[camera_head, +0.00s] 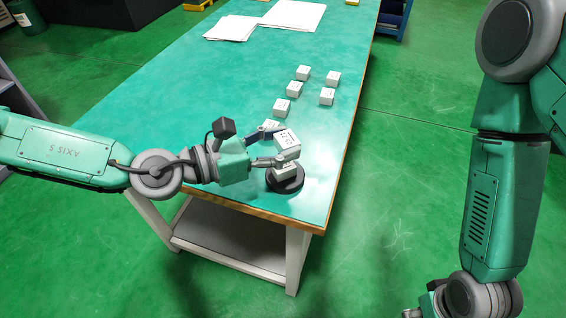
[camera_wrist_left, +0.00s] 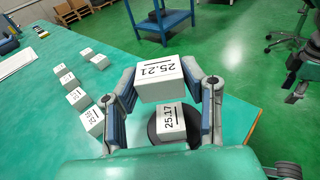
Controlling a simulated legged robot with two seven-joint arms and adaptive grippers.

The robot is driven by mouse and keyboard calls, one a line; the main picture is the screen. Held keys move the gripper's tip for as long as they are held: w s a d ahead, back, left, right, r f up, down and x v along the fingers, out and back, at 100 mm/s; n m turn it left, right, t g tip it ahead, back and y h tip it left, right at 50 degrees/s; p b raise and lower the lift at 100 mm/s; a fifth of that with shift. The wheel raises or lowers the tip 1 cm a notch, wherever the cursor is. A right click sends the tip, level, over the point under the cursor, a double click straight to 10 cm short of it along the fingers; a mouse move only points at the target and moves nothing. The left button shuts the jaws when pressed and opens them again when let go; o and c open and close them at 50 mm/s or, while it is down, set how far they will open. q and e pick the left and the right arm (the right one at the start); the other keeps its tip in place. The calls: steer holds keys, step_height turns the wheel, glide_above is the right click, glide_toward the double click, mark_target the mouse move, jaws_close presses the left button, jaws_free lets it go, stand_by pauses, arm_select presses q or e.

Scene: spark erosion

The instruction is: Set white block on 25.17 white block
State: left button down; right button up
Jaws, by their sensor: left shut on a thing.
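My left gripper (camera_head: 272,146) is shut on a white block (camera_head: 287,141), marked 25.21 in the left wrist view (camera_wrist_left: 160,80). The 25.17 white block (camera_wrist_left: 171,124) sits on a round black base (camera_head: 288,185) near the table's front right corner. My right gripper (camera_head: 420,312) is at the bottom edge of the head view, mostly cut off.
Several white blocks (camera_head: 304,73) stand on the green table (camera_head: 220,85) behind the gripper, one partly hidden beside it. White sheets (camera_head: 232,28) lie at the far end. The table's right edge is close to the black base.

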arm_select(q)
steer(key=f+b, duration=0.1)
steer(key=f, duration=0.1)
steer(key=a+f, duration=0.1)
steer(key=f, duration=0.1)
steer(key=shift+f+b, duration=0.2)
steer(key=shift+b, duration=0.2)
steer(key=shift+d, duration=0.15)
steer(key=shift+d, duration=0.2)
steer(key=c, duration=1)
jaws_free()
steer(key=shift+a, duration=0.1)
steer(key=shift+a, duration=0.15)
steer(key=p+v, duration=0.1)
steer(key=v, duration=1.1)
